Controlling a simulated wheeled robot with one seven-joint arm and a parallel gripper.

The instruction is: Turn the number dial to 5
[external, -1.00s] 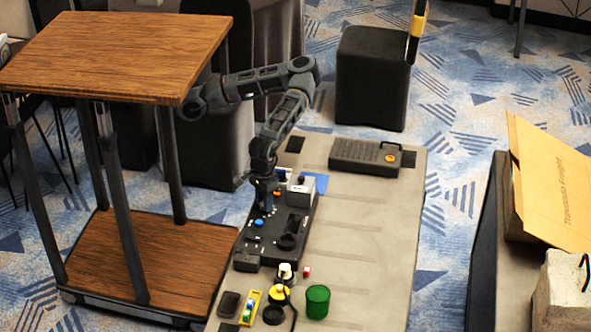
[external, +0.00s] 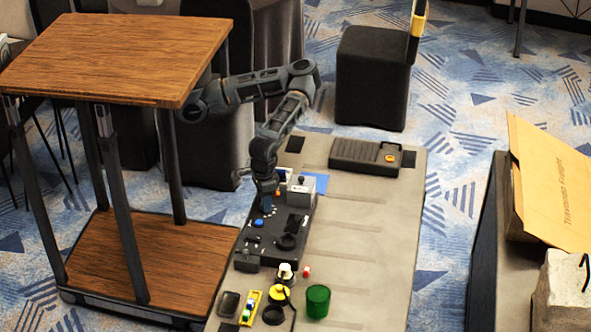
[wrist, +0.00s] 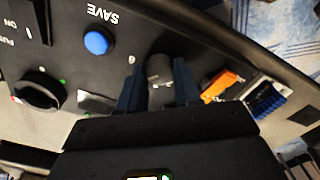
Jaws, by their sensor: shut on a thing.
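The number dial (wrist: 160,72) is a dark round knob on the black control panel (wrist: 190,45). In the wrist view it sits between the two fingers of my gripper (wrist: 157,85), which is shut on it. One printed digit, seen upside down, shows left of the dial; the other digits and the dial's pointer are hidden or too dark to read. In the external view my gripper (external: 267,198) reaches down onto the far left part of the panel (external: 268,238). The dial is hidden there, with small white marks around the fingertips.
A blue SAVE button (wrist: 97,42) is close to the dial. A black knob (wrist: 38,90) lies farther left. Orange (wrist: 222,82) and blue (wrist: 266,100) parts are right of the fingers. A grey box (external: 301,193) stands beside my gripper. The table's right side is mostly bare.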

